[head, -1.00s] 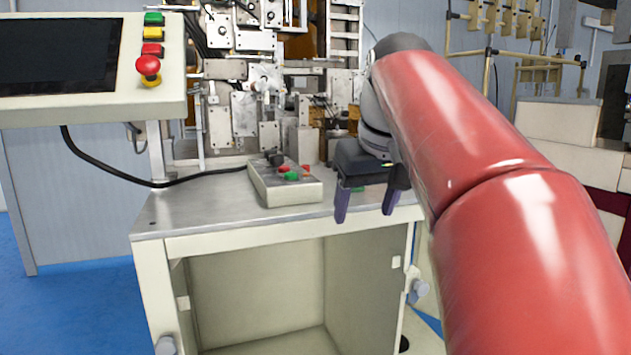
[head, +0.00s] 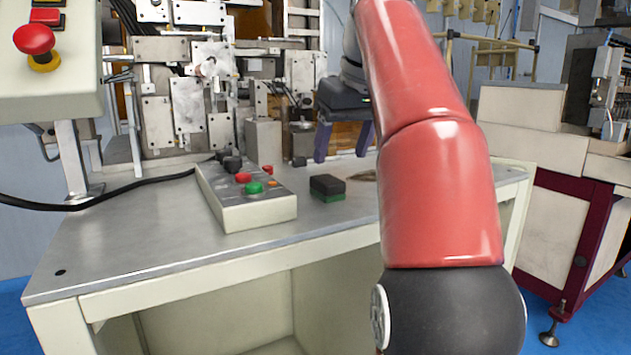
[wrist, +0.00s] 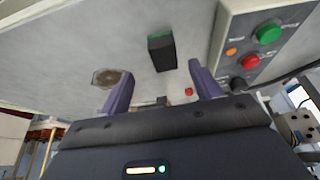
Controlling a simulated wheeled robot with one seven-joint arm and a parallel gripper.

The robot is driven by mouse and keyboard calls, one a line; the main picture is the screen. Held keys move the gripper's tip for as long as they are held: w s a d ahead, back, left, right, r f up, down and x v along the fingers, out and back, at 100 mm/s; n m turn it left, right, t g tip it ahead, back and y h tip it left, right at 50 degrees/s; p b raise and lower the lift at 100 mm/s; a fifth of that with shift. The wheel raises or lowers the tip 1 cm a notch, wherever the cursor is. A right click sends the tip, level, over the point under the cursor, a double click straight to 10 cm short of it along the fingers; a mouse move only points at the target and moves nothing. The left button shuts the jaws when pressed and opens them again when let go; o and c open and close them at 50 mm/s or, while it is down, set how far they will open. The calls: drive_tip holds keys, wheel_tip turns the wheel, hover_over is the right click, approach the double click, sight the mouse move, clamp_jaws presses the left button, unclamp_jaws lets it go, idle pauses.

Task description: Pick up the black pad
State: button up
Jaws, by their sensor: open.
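The black pad (head: 327,185) is a small dark block with a green underside. It lies on the grey metal tabletop, right of the button box. In the wrist view the pad (wrist: 161,53) shows just beyond my fingers, between their lines. My gripper (head: 341,158) is open and empty, with two purple fingers pointing down. In the head view it appears behind and above the pad, apart from it. In the wrist view both fingertips of my gripper (wrist: 160,77) are in sight, with nothing between them.
A button box (head: 246,193) with red and green buttons stands left of the pad. A flat brownish round patch (wrist: 112,77) is on the tabletop near the pad. Winder machinery (head: 187,100) rises at the back. The tabletop (head: 150,235) is clear at front left.

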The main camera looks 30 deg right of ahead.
sight(329, 180)
drive_tip(key=shift+w+f, duration=0.25)
drive_tip(key=shift+f, duration=0.15)
drive_tip(key=shift+x, duration=0.9)
drive_tip(key=x, duration=0.1)
drive_tip(key=b+x, duration=0.1)
drive_tip(key=x, duration=0.2)
drive_tip(key=shift+w+a+f, duration=0.3)
drive_tip(key=shift+a, duration=0.05)
drive_tip(key=c, duration=1.1)
